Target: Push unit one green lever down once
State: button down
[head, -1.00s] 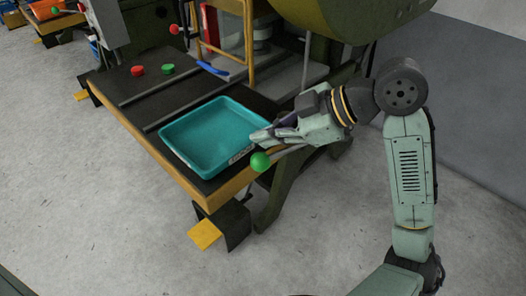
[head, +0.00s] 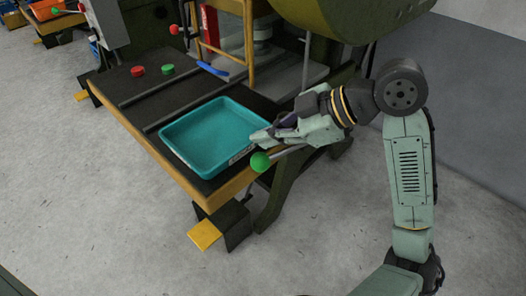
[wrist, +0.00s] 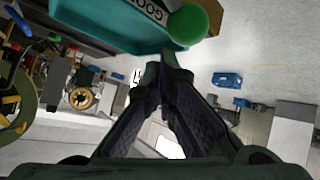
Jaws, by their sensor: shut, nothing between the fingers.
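The green lever's ball knob (head: 260,162) is at the front right edge of the machine table, with its rod (head: 287,152) running back to the right under my gripper. My gripper (head: 256,137) is shut and empty. In the head view its fingertips appear just above the knob, near the teal tray's right corner. In the wrist view the green knob (wrist: 188,24) is just beyond the closed fingertips (wrist: 167,55), slightly to the right. I cannot tell whether the fingertips touch the knob or the rod.
A teal tray (head: 163,146) lies on the machine table (head: 136,106). A red button (head: 138,70) and a green button (head: 168,69) are at its far left. A yellow pedal (head: 205,234) is on the floor below. Open floor (head: 90,200) lies to the left.

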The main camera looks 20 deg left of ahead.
aim_at(264, 159)
jog(key=shift+s+f, duration=0.1)
jog(key=shift+f, duration=0.25)
jog(key=shift+s+a+f+b, duration=0.1)
jog(key=shift+s+f+b, duration=0.2)
jog(key=shift+f+b, duration=0.45)
jog(key=shift+s+a+f+b, duration=0.15)
jog(key=shift+s+f+b, duration=0.1)
jog(key=shift+f+b, duration=0.45)
jog(key=shift+s+a+f+b, duration=0.1)
jog(key=shift+s+f+b, duration=0.2)
jog(key=shift+f+b, duration=0.45)
dwell(2.2)
dwell(0.6)
jog(key=shift+w+d+r+p, duration=0.1)
jog(key=shift+w+r+p, duration=0.25)
jog(key=shift+r+p, duration=0.5)
jog(key=shift+w+d+r+p, duration=0.15)
jog(key=shift+w+r+p, duration=0.15)
jog(key=shift+r+p, duration=0.55)
jog(key=shift+w+d+r+p, duration=0.1)
jog(key=shift+w+r+p, duration=0.25)
jog(key=shift+r+p, duration=0.5)
